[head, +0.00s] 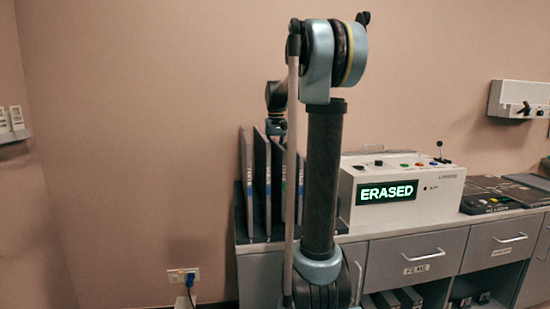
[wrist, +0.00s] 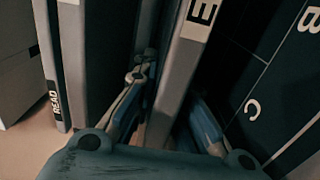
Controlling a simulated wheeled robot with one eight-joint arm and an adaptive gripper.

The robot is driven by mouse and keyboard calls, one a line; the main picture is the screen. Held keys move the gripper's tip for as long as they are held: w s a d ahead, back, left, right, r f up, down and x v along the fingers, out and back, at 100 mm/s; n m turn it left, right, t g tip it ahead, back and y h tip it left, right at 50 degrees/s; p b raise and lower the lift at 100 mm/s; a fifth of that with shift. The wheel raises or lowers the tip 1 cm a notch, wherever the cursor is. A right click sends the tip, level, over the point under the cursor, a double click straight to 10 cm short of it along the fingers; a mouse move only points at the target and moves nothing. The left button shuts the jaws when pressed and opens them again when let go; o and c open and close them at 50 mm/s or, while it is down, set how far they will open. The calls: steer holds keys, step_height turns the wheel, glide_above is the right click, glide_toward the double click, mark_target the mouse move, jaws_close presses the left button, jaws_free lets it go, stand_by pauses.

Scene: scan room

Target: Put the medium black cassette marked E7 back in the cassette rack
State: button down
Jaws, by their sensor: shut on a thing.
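The cassette marked E (wrist: 184,72) stands upright, with grey edge and dark sides; only the E of its label shows in the wrist view. My gripper (wrist: 168,95) is shut on it, one finger on each side. In the head view my gripper (head: 276,126) is above the cassette rack (head: 262,238), partly hidden by my arm. Several upright cassettes (head: 246,180) stand in the rack at the left end of the counter. Whether the held cassette touches the rack floor cannot be told.
In the wrist view, neighbouring cassettes (wrist: 75,60) stand close on the left, and a dark panel lettered B and C (wrist: 275,75) is on the right. A white machine reading ERASED (head: 400,190) stands right of the rack. Dark flat cassettes (head: 490,203) lie farther right.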

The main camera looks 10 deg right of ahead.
steer(key=shift+f, duration=0.8)
steer(key=c, duration=1.5)
jaws_free()
steer(key=shift+c, duration=0.2)
step_height(320, 180, up, 12)
steer(key=shift+r, duration=2.95)
